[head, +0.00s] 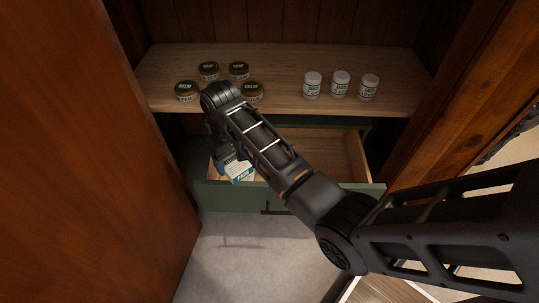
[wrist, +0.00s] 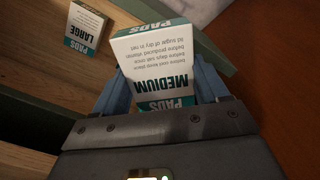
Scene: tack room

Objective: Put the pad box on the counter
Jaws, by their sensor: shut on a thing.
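In the wrist view my gripper (wrist: 165,88) is shut on a white and teal pad box marked MEDIUM (wrist: 165,62), with one blue finger on each side of it. A second pad box, marked LARGE (wrist: 86,27), stands apart at the upper left on a wooden surface. In the head view my gripper (head: 222,148) is at the left end of the open green drawer (head: 340,190), below the shelf edge. A white and teal box (head: 240,172) shows beside it there; I cannot tell which of the two it is. My arm hides part of the drawer.
The wooden shelf (head: 280,75) above the drawer holds several dark jars (head: 208,70) and three white bottles (head: 341,83). A reddish wooden door (head: 80,150) stands close on the left. A slatted wooden surface (head: 385,291) shows at the bottom right. The grey floor (head: 245,255) before the drawer is clear.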

